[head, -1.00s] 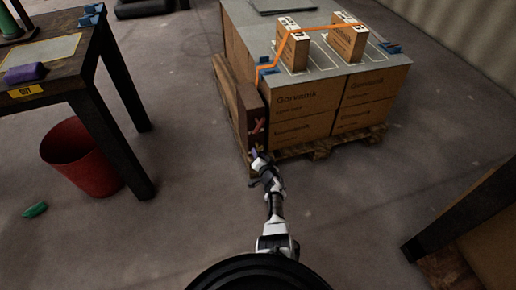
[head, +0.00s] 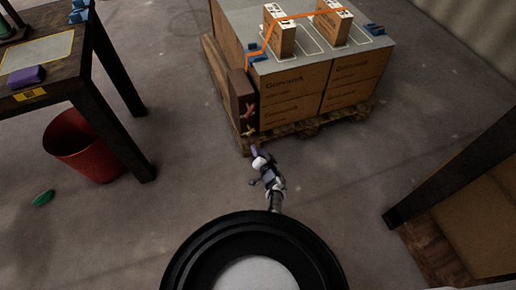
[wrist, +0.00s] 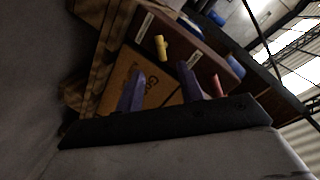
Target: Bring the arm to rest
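My gripper (head: 256,152) is low over the floor, in front of the near left corner of the pallet stack. In the wrist view its two purple fingers (wrist: 162,90) stand apart, with nothing seen held between them. Beyond them is a brown box (wrist: 204,59) with a yellow handle (wrist: 162,47) and a red one (wrist: 217,86). In the head view this brown box (head: 240,98) is on the stack's left side. My arm is bent close to my base, and part of it is hidden behind my round black body part.
Cartons (head: 293,98) stand on a wooden pallet (head: 310,125), with an orange strap (head: 268,38) on top. A dark table (head: 70,72) and red bin (head: 82,147) are left. A green object (head: 43,198) lies on the floor. Another table (head: 460,165) is right. Open floor lies between.

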